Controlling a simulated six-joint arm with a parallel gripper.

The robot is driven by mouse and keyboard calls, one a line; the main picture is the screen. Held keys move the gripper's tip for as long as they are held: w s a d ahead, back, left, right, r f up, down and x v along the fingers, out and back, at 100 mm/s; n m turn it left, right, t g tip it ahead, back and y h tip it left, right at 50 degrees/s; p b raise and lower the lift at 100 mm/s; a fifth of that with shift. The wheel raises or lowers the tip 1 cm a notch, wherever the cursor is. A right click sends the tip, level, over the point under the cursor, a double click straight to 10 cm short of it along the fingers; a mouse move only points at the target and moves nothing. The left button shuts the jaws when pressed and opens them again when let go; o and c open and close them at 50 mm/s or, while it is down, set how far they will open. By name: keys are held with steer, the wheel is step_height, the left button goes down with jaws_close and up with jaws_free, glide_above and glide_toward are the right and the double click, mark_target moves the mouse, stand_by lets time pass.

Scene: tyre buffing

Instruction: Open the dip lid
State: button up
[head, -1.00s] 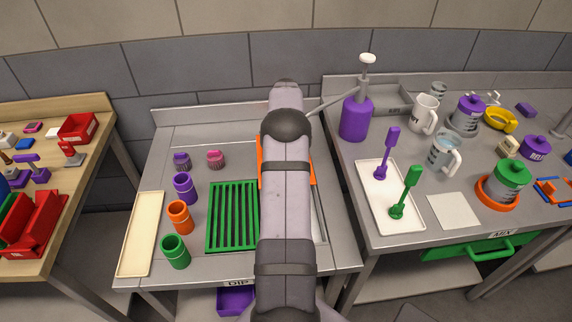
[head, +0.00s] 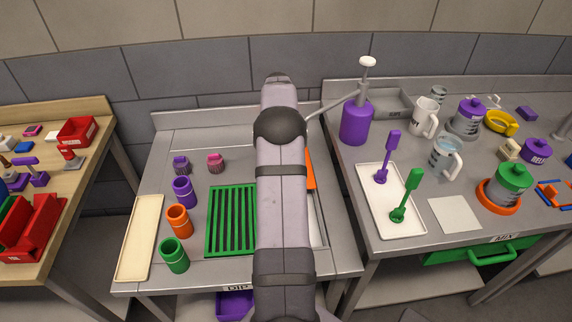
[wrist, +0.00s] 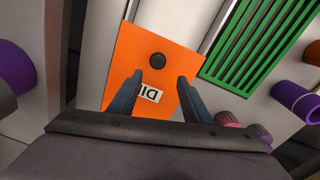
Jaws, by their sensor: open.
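The orange dip lid (wrist: 172,45) fills the middle of the wrist view, with a round black knob (wrist: 157,60) and a white label (wrist: 150,93). In the head view only a strip of the orange lid (head: 310,170) shows to the right of my arm; the rest is hidden behind it. My gripper (wrist: 155,82) is open over the lid, its two dark fingers apart with the label between them and the knob just beyond their tips. I cannot tell how far above the lid the fingers are. The gripper is hidden in the head view.
A green slotted rack (head: 232,220) stands left of my arm, with several coloured cups (head: 178,222) and a cream tray (head: 140,237) beyond it. A purple pump bottle (head: 356,122) stands on the right table close to my arm.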

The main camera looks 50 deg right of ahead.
steer(key=s+a+m+t+h, duration=0.2)
steer(key=s+a+m+h, duration=0.15)
steer(key=m, duration=0.35)
steer(key=shift+w+d+p+x, duration=0.15)
steer(key=shift+p+x, duration=0.15)
steer(key=shift+x, duration=1.5)
steer(key=shift+w+d+p+x, duration=0.15)
steer(key=shift+p+x, duration=0.1)
steer(key=shift+x, duration=1.55)
steer(key=shift+r, duration=0.15)
jaws_close()
